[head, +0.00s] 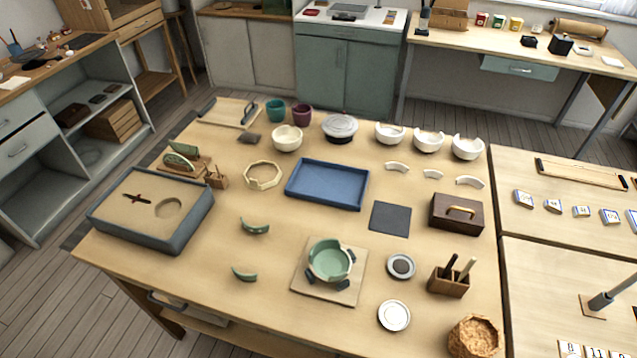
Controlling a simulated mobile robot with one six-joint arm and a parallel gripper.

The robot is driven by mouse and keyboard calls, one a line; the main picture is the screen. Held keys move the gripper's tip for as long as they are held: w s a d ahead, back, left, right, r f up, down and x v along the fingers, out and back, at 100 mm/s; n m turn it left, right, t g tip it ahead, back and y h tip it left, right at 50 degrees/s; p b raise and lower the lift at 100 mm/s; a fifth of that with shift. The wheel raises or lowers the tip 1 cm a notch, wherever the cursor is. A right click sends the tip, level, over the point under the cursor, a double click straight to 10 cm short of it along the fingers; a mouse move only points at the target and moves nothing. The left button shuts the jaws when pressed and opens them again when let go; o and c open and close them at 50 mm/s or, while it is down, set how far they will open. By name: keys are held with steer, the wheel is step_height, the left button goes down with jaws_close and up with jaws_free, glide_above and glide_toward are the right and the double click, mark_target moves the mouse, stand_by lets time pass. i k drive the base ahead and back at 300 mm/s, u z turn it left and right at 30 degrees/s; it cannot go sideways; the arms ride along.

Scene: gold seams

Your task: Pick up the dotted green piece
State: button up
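Two small curved green pieces lie apart on the wooden table. The upper one (255,227) seems to carry small light dots. The lower one (244,273) looks plainer, but both are too small to be sure of their markings. A green bowl (330,261) with a gap in its rim stands on a square wooden board (314,288), with small dark blocks around it. More green pieces (180,161) stand in a wooden rack at the left. My gripper is not in view.
A grey-rimmed sand tray (110,232) is left of the loose pieces. A blue tray (327,185) lies above and right, and an octagonal wooden ring (263,175) above. Bare tabletop surrounds both pieces. White bowls (428,141) stand at the back.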

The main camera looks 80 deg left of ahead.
mark_target(264, 229)
steer(key=k, duration=2.35)
steer(key=u, duration=1.55)
steer(key=i, duration=1.5)
